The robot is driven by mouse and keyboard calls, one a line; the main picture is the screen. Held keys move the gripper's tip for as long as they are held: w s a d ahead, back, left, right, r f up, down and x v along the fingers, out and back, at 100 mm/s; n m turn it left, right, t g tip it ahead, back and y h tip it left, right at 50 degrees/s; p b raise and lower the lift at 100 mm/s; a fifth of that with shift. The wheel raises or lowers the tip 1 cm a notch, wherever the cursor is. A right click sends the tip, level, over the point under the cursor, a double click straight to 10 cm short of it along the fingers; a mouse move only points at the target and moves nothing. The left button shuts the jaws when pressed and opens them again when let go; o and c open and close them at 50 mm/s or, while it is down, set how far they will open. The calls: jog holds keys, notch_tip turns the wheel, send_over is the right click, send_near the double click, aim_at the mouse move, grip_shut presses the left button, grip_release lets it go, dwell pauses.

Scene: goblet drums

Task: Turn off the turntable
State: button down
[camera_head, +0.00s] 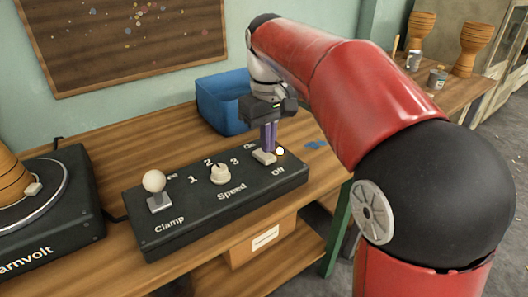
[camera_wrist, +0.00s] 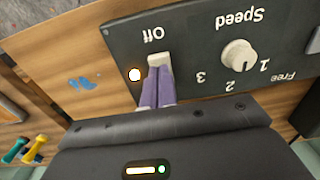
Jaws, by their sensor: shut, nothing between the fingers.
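The turntable (camera_head: 75,225) is a black box at the left with a wooden drum (camera_head: 10,182) on its disc. The black control box (camera_head: 190,238) carries a Clamp lever (camera_head: 154,184), a Speed knob (camera_head: 221,174) and a pale On/Off switch (camera_head: 264,157). A small white-orange lamp (camera_wrist: 135,75) glows beside the switch. My gripper (camera_head: 268,148) is shut and empty, its purple fingers pointing down at the switch. In the wrist view the fingertips (camera_wrist: 157,82) lie against or just over the switch (camera_wrist: 160,62), on the side away from "Off". I cannot tell whether they touch.
A blue bin (camera_head: 222,105) stands behind the control box. The box sits on a wooden workbench (camera_head: 130,140). More goblet drums (camera_head: 467,50) and small cans (camera_head: 437,78) stand on the bench at the far right.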

aim_at(268, 157)
jog(key=shift+f+b, duration=0.65)
jog(key=shift+f, duration=0.4)
dwell(0.8)
jog(key=shift+r, duration=0.15)
notch_tip(268, 157, up, 5)
jog(key=p, duration=0.5)
jog(key=shift+f, duration=0.2)
jog(key=shift+r+p, duration=0.5)
jog(key=shift+r, duration=0.6)
